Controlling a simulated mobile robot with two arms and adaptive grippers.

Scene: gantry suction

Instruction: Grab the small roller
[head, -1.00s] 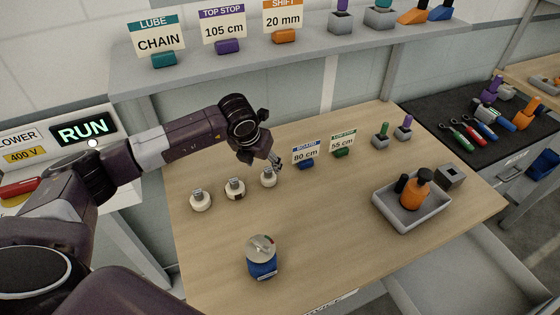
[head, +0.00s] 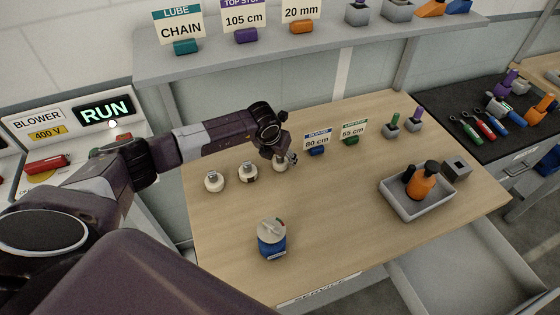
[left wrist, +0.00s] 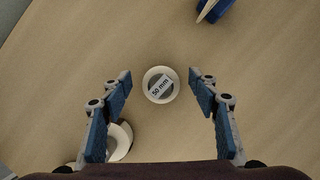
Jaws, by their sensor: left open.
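Three white rollers with small tags stand in a row on the wooden table: a left one (head: 214,182), a middle one (head: 248,172) and a right one (head: 281,165). My left gripper (head: 291,158) is over the right roller and partly covers it. In the left wrist view this roller (left wrist: 152,92) carries a "50 mm" tag and lies between the open fingers (left wrist: 160,82), with clear gaps on both sides. A neighbouring roller (left wrist: 124,141) is partly hidden behind the left-hand finger. My right gripper is not in view.
Blue (head: 316,151) and green (head: 350,140) card holders stand just right of the gripper. A blue pot with a grey lid (head: 271,232) stands in front. A grey tray (head: 405,211) holds an orange bottle (head: 422,184). The table's middle is clear.

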